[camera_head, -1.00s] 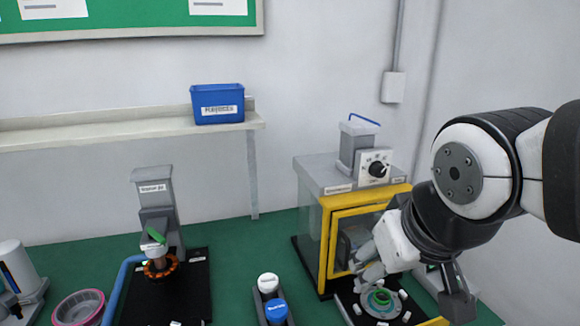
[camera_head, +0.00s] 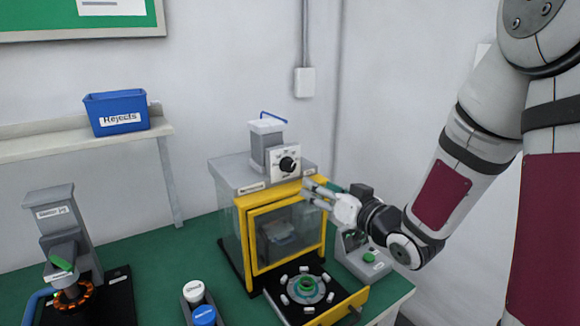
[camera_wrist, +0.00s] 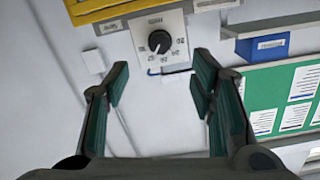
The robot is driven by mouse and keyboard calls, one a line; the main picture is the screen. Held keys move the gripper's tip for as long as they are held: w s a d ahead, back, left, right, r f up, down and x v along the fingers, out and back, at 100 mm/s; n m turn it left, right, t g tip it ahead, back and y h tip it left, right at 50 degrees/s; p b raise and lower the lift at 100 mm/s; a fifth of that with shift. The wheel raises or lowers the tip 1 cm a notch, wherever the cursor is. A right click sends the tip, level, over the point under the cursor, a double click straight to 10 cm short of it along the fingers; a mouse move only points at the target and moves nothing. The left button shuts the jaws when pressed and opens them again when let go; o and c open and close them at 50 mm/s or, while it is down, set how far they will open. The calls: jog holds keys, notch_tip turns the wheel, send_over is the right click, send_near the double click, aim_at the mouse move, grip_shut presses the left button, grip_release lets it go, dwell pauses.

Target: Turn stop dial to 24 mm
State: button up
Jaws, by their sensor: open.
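The stop dial is a black round knob (camera_head: 287,164) on a white scale plate (camera_head: 277,172), on top of the yellow-framed machine (camera_head: 240,215). In the wrist view the knob (camera_wrist: 159,41) appears upside down beyond and between the fingertips; the scale marks are too small to read surely. My gripper (camera_head: 310,190) is open and empty, in front of the machine's upper right edge, a little below and right of the dial. It is apart from the knob. In the wrist view its two dark green finger pads (camera_wrist: 160,88) stand wide apart.
The machine's clear door is shut. A round fixture (camera_head: 307,286) with several white pieces lies in front of it. A grey unit with a green button (camera_head: 369,256) stands right, under my arm. A blue Rejects bin (camera_head: 117,112) sits on the shelf. Air before the dial is free.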

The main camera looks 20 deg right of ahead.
aim_at(291, 166)
jog(key=shift+t, duration=0.3)
jog(key=x, duration=1.3)
jog(key=shift+w+r, duration=0.15)
jog(key=shift+r, duration=0.15)
jog(key=c, duration=1.2)
